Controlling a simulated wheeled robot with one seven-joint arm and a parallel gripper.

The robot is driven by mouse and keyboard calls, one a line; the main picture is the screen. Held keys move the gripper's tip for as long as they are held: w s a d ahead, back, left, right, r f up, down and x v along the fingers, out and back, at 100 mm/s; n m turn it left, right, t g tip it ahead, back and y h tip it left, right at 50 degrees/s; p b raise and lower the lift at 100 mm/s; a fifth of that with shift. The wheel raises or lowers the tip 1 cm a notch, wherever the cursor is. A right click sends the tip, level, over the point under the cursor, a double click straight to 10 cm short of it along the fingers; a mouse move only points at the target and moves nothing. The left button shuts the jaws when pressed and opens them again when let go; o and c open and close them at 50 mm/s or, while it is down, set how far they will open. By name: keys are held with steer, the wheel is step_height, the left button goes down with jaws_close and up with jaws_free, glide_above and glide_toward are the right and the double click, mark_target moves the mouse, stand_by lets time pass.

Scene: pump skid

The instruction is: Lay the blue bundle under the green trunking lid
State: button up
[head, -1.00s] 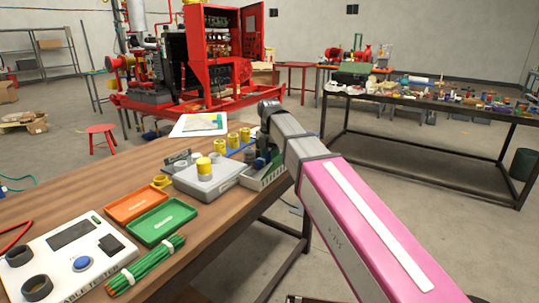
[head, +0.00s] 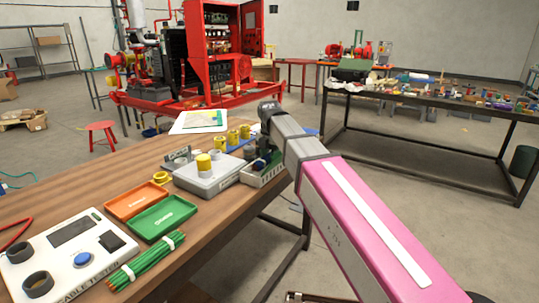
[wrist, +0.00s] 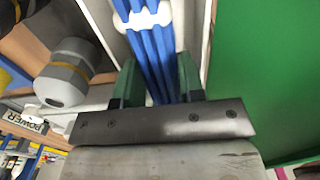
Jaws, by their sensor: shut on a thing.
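In the wrist view my gripper (wrist: 158,82) is shut on the blue bundle (wrist: 150,45), which runs away between the two green fingers. White ties cross the bundle at its far part. A pale channel wall lies close beside the bundle. A broad flat green panel (wrist: 265,75) fills the right side of the wrist view; I cannot tell whether it is the trunking lid. In the head view the gripper is mostly hidden behind my arm, over a pale slotted trunking (head: 268,174) at the table's right edge. A small blue part shows there.
A grey box (head: 208,180) with a yellow-topped post stands left of the trunking. An orange tray (head: 136,201), a green tray (head: 163,217), a green bundle (head: 146,262) and a cable tester (head: 75,258) lie nearer. A grey gland (wrist: 68,75) sits close left of my gripper.

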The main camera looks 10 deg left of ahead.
steer(key=shift+f, duration=1.5)
steer(key=o, duration=0.9)
step_height(320, 180, up, 11)
steer(key=shift+f, duration=0.1)
